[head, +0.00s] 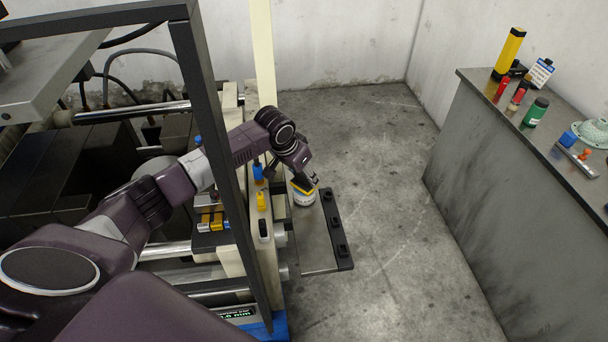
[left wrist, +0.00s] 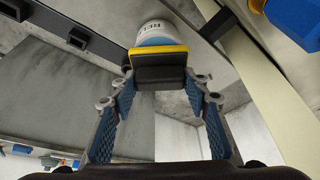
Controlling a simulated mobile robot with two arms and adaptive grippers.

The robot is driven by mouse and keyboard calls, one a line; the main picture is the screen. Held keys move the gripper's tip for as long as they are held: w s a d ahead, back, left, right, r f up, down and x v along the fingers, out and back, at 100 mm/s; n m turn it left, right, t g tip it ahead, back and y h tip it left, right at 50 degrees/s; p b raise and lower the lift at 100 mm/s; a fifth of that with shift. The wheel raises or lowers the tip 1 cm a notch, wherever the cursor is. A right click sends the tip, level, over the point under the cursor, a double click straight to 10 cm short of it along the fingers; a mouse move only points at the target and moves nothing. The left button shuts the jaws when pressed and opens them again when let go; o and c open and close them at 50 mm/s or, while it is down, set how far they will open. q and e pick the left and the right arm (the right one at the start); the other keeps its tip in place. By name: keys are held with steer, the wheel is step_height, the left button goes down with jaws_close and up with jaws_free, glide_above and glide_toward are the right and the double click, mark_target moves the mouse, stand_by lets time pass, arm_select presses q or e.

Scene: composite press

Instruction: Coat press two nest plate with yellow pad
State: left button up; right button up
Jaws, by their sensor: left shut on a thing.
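My left gripper (head: 307,181) is shut on a black pad with a yellow layer (left wrist: 161,51). The pad's yellow edge also shows in the head view (head: 304,188). The pad is right at a white tub (head: 303,198) with a blue band, which also shows in the left wrist view (left wrist: 157,31); I cannot tell whether they touch. The tub stands on a grey side shelf (head: 312,245) with black holders along its edge. The press (head: 85,165) is on the left behind a dark frame post. I cannot make out the nest plate. My right gripper is not in view.
The dark frame post (head: 215,150) and a cream upright (head: 263,60) stand close to my left arm. A grey bench (head: 500,160) on the right holds a yellow-black post (head: 509,52), a green container (head: 536,112) and small tools. The floor between is clear.

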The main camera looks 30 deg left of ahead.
mark_target(304, 175)
arm_select(q)
steer(key=shift+f, duration=0.4)
steer(key=shift+s+f, duration=0.1)
steer(key=shift+f, duration=0.05)
stand_by(2.1)
steer(key=shift+p, duration=0.3)
step_height(304, 175, up, 5)
steer(key=p, duration=0.5)
steer(key=shift+r, duration=1.1)
steer(key=shift+a, duration=0.1)
